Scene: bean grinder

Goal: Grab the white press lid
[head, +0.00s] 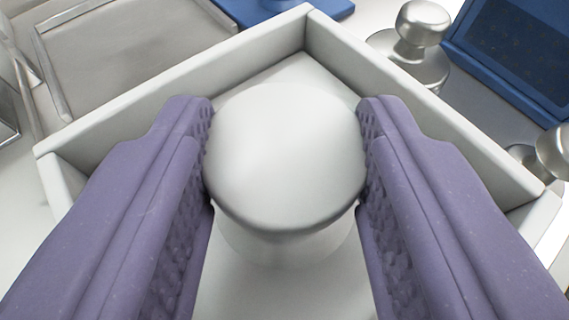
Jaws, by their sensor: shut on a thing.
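The white press lid (287,155) is a rounded white knob in the middle of the head view. Its lower part below the knob is partly visible and pale. My gripper (286,165) has two purple, textured fingers, one on each side of the knob. Both fingers touch its sides, so the gripper is shut on it. The knob stands inside a white, square-walled tray (400,112). I cannot tell whether the lid rests on the tray floor or is held above it.
A metal knobbed tool (420,35) stands behind the tray at the upper right, with another metal knob (553,152) at the right edge. A blue-framed dark panel (520,50) is at the upper right. A grey shallow tray (130,55) lies at the upper left.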

